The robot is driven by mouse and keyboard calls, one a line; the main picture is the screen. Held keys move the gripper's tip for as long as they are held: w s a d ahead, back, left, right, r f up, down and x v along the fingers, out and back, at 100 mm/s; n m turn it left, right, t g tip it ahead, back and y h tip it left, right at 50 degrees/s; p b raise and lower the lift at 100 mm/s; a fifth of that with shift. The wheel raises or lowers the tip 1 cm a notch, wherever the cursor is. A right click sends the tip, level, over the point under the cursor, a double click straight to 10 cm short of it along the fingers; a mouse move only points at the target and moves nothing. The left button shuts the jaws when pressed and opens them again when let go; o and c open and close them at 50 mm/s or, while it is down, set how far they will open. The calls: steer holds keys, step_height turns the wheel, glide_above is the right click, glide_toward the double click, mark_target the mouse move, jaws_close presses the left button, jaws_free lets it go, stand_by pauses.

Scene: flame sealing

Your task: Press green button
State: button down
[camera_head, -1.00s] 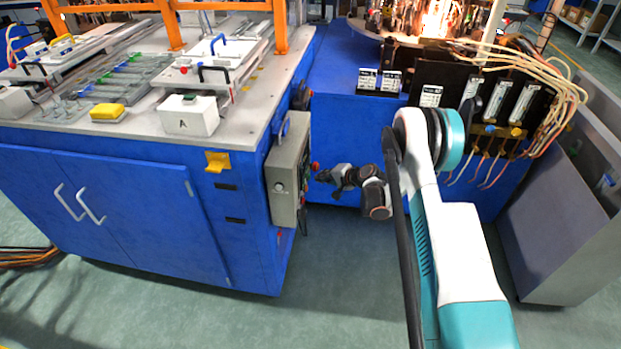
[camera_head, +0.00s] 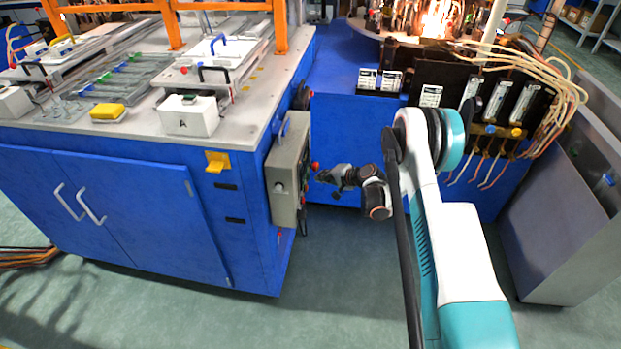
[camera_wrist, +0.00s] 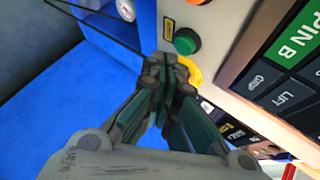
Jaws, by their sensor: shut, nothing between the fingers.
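The green button (camera_wrist: 187,41) is a round dome in a dark collar on a beige panel in the wrist view. My gripper (camera_wrist: 167,62) is shut and empty, with its fingertips just below and left of the green button in that picture. Whether the tips touch the panel or button cannot be told. In the head view my gripper (camera_head: 324,177) is close to the right face of the grey control box (camera_head: 287,170). The green button cannot be made out clearly there.
A yellow ring (camera_wrist: 193,75) is partly hidden behind my fingers. A dark keypad (camera_wrist: 285,70) lies to the right. The blue cabinet (camera_head: 110,210) carries the control box.

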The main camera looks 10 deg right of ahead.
steer(key=shift+a, duration=0.1)
steer(key=shift+w+a, duration=0.15)
steer(key=shift+a, duration=0.15)
